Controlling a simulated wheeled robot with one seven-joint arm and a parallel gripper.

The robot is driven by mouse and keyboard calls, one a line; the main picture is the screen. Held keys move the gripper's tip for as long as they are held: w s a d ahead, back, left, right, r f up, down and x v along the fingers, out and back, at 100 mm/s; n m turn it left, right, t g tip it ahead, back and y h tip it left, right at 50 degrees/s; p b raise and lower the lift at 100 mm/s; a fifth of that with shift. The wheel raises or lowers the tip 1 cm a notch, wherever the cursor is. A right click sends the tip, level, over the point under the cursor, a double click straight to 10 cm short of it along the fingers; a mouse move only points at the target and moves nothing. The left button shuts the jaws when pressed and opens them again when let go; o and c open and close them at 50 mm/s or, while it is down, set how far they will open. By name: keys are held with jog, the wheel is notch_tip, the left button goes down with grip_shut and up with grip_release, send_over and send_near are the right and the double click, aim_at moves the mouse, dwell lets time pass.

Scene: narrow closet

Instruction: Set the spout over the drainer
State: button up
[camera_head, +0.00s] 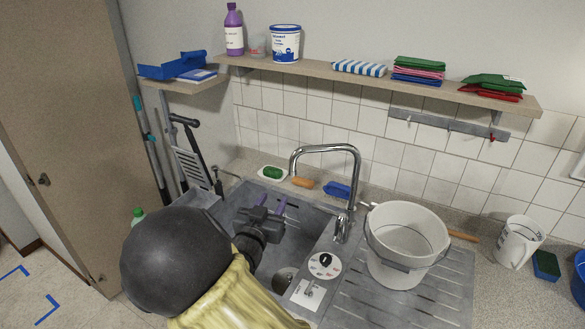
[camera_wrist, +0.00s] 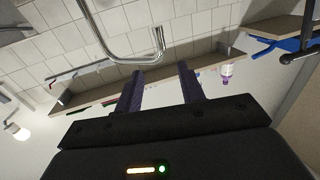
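The chrome spout (camera_head: 325,149) rises from the tap (camera_head: 344,225) behind the sink and arches left, its outlet (camera_head: 292,170) over the basin. The ribbed grey drainer (camera_head: 440,290) lies right of the basin, with a white bucket (camera_head: 405,243) on it. My gripper (camera_head: 272,198) is over the basin, left of the tap and lower than the spout's outlet. In the wrist view, my gripper (camera_wrist: 160,68) has its two purple fingers apart with nothing between them. The spout (camera_wrist: 110,52) passes beyond the fingertips, its outlet end (camera_wrist: 158,40) in line with the gap; they look apart.
A wooden shelf (camera_head: 350,84) with cloths, a tub and a bottle runs above the sink. A dial plate (camera_head: 324,265) lies between basin and drainer.

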aim_at(292, 168)
jog(key=shift+w+d, duration=0.1)
jog(key=p+x, duration=0.4)
jog(key=x, duration=1.3)
jog(key=shift+w+d+p, duration=0.1)
jog(key=shift+p, duration=0.3)
grip_shut()
